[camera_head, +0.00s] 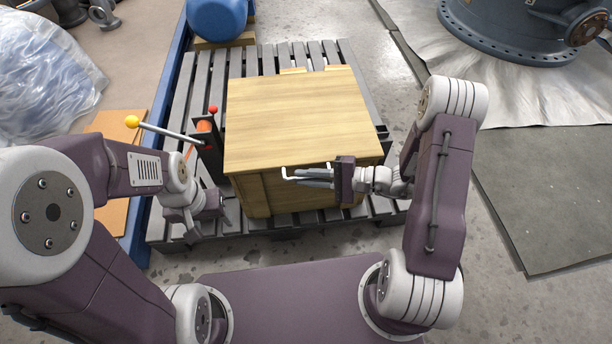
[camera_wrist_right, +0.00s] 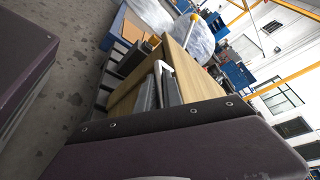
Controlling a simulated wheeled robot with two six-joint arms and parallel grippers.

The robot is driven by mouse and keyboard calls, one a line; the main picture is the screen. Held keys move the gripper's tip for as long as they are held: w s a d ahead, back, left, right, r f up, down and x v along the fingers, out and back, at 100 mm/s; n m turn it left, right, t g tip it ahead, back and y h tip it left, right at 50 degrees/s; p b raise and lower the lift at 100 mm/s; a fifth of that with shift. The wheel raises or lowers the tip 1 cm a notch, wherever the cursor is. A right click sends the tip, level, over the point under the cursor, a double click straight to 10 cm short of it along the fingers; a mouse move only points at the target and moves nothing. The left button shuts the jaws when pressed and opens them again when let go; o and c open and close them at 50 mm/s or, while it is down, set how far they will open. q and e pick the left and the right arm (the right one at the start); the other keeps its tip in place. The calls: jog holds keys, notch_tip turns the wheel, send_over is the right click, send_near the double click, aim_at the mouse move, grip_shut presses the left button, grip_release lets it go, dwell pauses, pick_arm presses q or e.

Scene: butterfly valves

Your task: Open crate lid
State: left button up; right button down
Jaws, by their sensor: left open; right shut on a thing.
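The wooden crate (camera_head: 300,195) stands on a grey slatted pallet, and its flat lid (camera_head: 298,115) lies level on top. A thin pale bent bar (camera_head: 305,168), looking like a handle, shows at the lid's front edge. It also shows in the right wrist view (camera_wrist_right: 164,68). My right gripper (camera_head: 292,178) is shut on this bar at the crate's front, fingers pointing left. My left gripper (camera_head: 212,218) is open and low beside the crate's front left corner, apart from the bar. Its fingertips are partly hidden by its own body.
A lever with a yellow knob (camera_head: 132,122) and a red-knobbed post (camera_head: 213,110) stand left of the crate. The pallet (camera_head: 180,110) extends around it. A blue cylinder (camera_head: 217,18) is behind; a large blue flanged part (camera_head: 520,35) is back right. Plastic-wrapped goods (camera_head: 45,80) lie left.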

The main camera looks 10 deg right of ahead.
jog(key=w+r+m+g+p, duration=0.1)
jog(key=w+r+p, duration=0.3)
jog(key=r+p, duration=0.8)
jog(key=w+r+m+p, duration=0.2)
jog(key=w+r+p, duration=0.2)
jog(key=r+p, duration=0.8)
jog(key=shift+r+g+h, duration=0.4)
jog(key=shift+r, duration=0.25)
